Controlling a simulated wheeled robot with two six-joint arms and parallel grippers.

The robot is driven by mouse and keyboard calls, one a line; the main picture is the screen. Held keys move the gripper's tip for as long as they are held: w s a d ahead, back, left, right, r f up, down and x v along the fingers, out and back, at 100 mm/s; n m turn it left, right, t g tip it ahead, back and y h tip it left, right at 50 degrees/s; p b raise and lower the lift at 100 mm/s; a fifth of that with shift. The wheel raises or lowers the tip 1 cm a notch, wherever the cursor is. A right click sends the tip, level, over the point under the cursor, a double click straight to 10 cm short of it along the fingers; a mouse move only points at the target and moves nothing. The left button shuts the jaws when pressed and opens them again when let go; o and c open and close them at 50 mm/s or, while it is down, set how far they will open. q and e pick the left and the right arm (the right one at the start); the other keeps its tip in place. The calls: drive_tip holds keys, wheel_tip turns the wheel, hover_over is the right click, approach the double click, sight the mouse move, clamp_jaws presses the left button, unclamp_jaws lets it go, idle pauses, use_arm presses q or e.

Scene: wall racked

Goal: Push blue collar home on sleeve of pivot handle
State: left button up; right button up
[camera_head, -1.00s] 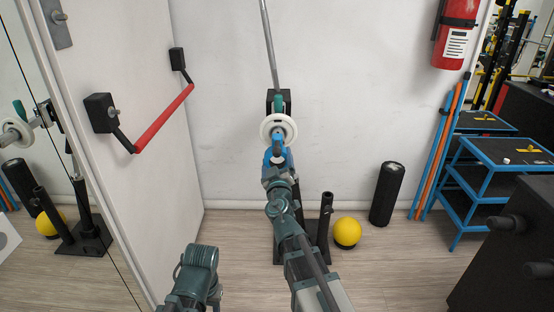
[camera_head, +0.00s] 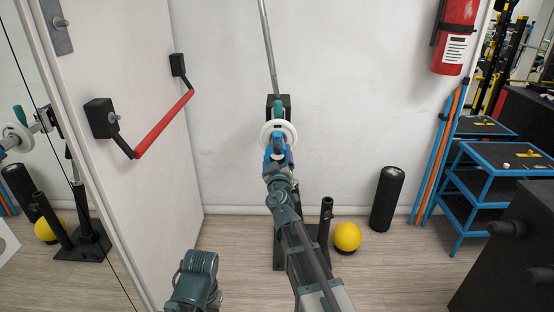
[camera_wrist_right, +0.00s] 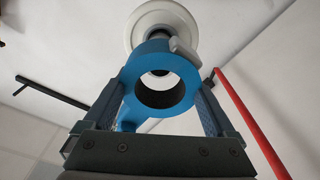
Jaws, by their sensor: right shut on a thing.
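The blue collar (camera_head: 268,151) is a thick ring with a short tab and a small pale pin. In the right wrist view the collar (camera_wrist_right: 128,82) sits between the fingers of my right gripper (camera_wrist_right: 160,95), which is shut on it. Behind it is a white disc (camera_wrist_right: 136,22), with a short dark part of the sleeve (camera_wrist_right: 160,38) between ring and disc. The white disc (camera_head: 290,133) also shows in the head view, in front of a teal part (camera_head: 279,111) at the foot of a grey bar. I cannot tell how deep the collar sits.
A door with a red push bar (camera_head: 164,122) stands at left. A black stand (camera_head: 326,218), yellow ball (camera_head: 347,236) and black roller (camera_head: 387,198) are on the floor. A blue cart (camera_head: 505,155) is at right.

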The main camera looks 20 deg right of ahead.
drive_tip(key=shift+w, duration=0.15)
idle(0.5)
drive_tip(key=shift+d+f+x, duration=0.1)
drive_tip(key=shift+f+x, duration=0.05)
drive_tip(key=shift+x, duration=1.4)
drive_tip(key=shift+d+f+x, duration=0.1)
drive_tip(key=shift+f+x, duration=0.05)
drive_tip(key=shift+x, duration=1.4)
drive_tip(key=shift+d+f+x, duration=0.15)
drive_tip(key=shift+x, duration=1.35)
drive_tip(key=o, duration=1.5)
drive_tip(key=b+v, duration=0.1)
drive_tip(key=v, duration=1.3)
